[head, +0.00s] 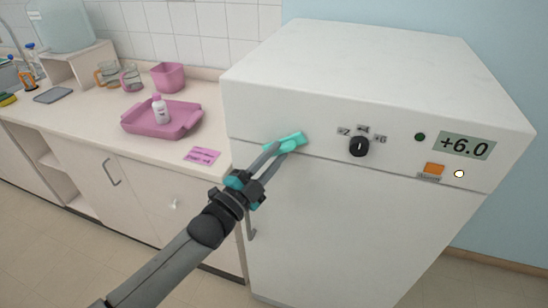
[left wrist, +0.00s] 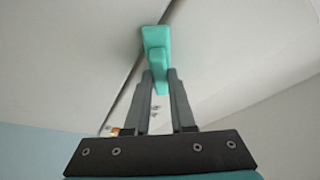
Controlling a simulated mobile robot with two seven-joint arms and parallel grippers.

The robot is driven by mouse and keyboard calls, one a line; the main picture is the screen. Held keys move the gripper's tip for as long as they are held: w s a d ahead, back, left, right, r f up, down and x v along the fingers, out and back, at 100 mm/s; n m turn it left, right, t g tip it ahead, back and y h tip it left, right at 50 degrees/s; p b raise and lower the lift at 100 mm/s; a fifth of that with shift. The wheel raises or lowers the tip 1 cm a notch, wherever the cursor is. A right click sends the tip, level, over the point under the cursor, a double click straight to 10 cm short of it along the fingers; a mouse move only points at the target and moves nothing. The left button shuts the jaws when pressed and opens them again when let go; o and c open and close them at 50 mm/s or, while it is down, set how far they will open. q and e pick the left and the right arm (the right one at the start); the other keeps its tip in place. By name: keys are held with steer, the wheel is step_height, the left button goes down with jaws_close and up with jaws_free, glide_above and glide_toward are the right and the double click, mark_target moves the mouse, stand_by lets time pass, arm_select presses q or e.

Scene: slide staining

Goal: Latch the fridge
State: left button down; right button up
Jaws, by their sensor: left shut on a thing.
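The white fridge (head: 350,220) stands at the right, and its door looks closed below the seam under the control panel. A teal latch (head: 292,138) sits at the upper left of the fridge front, near that seam. My left gripper (head: 280,149) is at the latch. In the left wrist view the fingers (left wrist: 160,85) are shut on the lower part of the teal latch (left wrist: 155,40). Whether the latch is engaged I cannot tell. My right gripper is not in view.
The fridge panel has a black knob (head: 359,146), an orange alarm button (head: 434,169) and a display (head: 465,146) reading +6.0. On the counter at left are a pink tray (head: 132,121) with a white bottle (head: 159,110), a pink tub (head: 168,77) and a pink note (head: 202,155).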

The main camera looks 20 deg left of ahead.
arm_select(q)
steer(key=n+t+y, duration=0.1)
steer(key=n, duration=0.2)
steer(key=n+t+y, duration=0.1)
steer(key=n, duration=0.3)
steer(key=shift+d+f+y+b, duration=0.2)
steer(key=shift+y+b, duration=0.1)
steer(key=shift+y, duration=0.1)
steer(key=n+y, duration=0.1)
steer(key=n, duration=0.3)
steer(key=n+t+y, duration=0.1)
steer(key=n+y, duration=0.1)
steer(key=n, duration=0.1)
steer(key=shift+d+n, duration=0.2)
steer(key=shift+n, duration=0.2)
steer(key=shift+n+y, duration=0.4)
steer(key=c, duration=0.8)
jaws_free()
steer(key=shift+o, duration=0.2)
steer(key=v, duration=1.5)
steer(key=shift+f+b, duration=0.25)
steer(key=shift+b, duration=0.15)
